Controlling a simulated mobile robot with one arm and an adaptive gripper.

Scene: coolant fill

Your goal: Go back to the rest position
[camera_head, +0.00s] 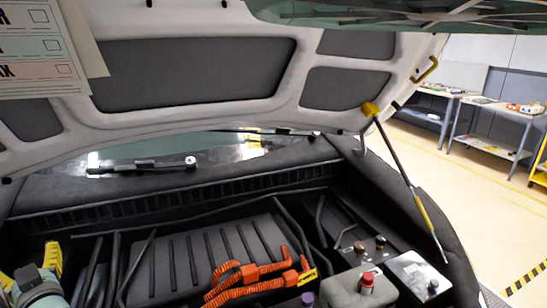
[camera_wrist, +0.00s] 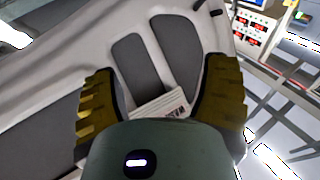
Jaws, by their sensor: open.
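My gripper (camera_wrist: 165,72) is open and empty in the wrist view. Its two yellow ridged fingers stand wide apart in front of the pale underside of the raised hood. Part of my gripper (camera_head: 28,264) also shows at the bottom left of the head view, over the left side of the engine bay. Nothing is between the fingers except the distant hood and a printed white label (camera_wrist: 160,106) behind them.
The hood (camera_head: 300,110) is raised over the engine bay, held by a prop rod (camera_head: 400,165) at right. The bay holds orange cables (camera_head: 255,285), a red-capped tank (camera_head: 345,290) and a battery (camera_head: 412,270). Workbenches (camera_head: 495,108) and open floor lie right. Paper cards (camera_head: 40,50) hang upper left.

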